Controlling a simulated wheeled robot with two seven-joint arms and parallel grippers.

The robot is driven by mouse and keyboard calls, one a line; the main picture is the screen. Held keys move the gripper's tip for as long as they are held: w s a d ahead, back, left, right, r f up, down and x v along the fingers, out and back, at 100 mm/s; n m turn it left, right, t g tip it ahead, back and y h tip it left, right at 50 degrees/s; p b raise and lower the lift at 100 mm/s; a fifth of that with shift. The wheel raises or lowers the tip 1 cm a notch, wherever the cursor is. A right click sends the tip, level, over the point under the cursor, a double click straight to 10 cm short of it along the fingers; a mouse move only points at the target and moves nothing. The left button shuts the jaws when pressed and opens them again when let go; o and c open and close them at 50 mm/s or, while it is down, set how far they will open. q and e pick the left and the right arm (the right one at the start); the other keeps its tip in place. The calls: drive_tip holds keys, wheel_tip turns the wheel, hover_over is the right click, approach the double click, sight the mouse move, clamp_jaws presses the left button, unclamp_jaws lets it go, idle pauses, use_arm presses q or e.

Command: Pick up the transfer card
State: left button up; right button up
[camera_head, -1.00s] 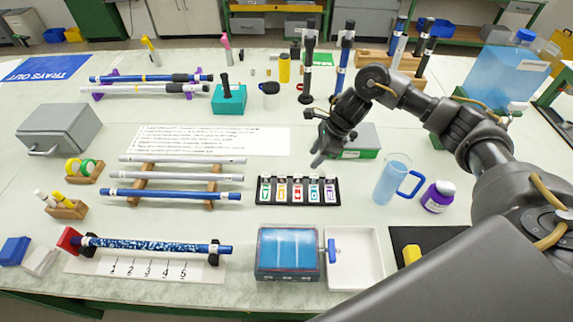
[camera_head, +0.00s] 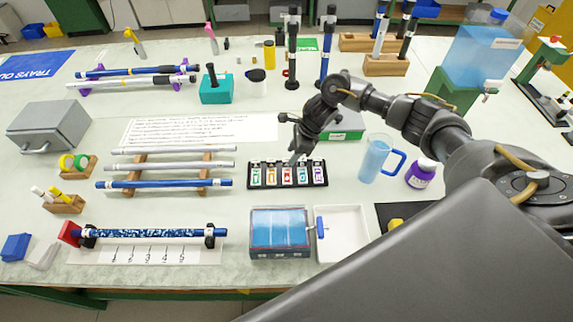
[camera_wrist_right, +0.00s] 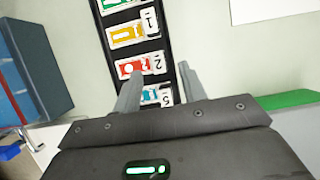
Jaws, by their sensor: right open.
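A black rack (camera_head: 272,164) lies on the table in the head view and holds a row of small coloured cards. A red card (camera_head: 287,175), a green card (camera_head: 255,175) and a purple card (camera_head: 319,174) are among them. Which one is the transfer card I cannot tell. In the right wrist view the red card (camera_wrist_right: 134,68) is marked 2, the orange card (camera_wrist_right: 131,36) is marked 1, and a teal card (camera_wrist_right: 152,96) is partly hidden by a finger. My right gripper (camera_wrist_right: 162,82) is open and empty above the rack, its fingers near the red and teal cards. My left gripper is not in view.
A blue-lidded box (camera_head: 279,232) and white tray (camera_head: 342,236) stand in front of the rack. A blue pitcher (camera_head: 374,160) and purple jar (camera_head: 420,174) are to its right. Rods on wooden supports (camera_head: 137,172) lie to its left. A green-and-grey box (camera_head: 349,127) is behind.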

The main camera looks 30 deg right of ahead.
sight(288, 159)
drive_tip(key=x, duration=0.2)
drive_tip(key=shift+a+f+p, duration=0.2)
drive_tip(key=shift+a+p, duration=0.05)
drive_tip(key=shift+p, duration=0.1)
drive_tip(key=shift+w+a+f, duration=0.1)
drive_tip(key=shift+f, duration=0.35)
clamp_jaws()
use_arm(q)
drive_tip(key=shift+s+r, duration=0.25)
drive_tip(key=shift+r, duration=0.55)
use_arm(e)
drive_tip(key=shift+r+b, duration=0.45)
wheel_tip(288, 159, up, 3)
drive_tip(key=shift+a+f+b, duration=0.1)
drive_tip(key=shift+f+b, duration=0.1)
drive_tip(key=shift+b, duration=0.5)
use_arm(q)
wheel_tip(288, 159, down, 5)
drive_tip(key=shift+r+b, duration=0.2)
drive_tip(key=shift+b, duration=0.95)
use_arm(e)
drive_tip(key=s+a+r, duration=0.5)
drive_tip(key=s+r, duration=0.4)
drive_tip(key=s, duration=0.4)
drive_tip(key=shift+r, duration=0.25)
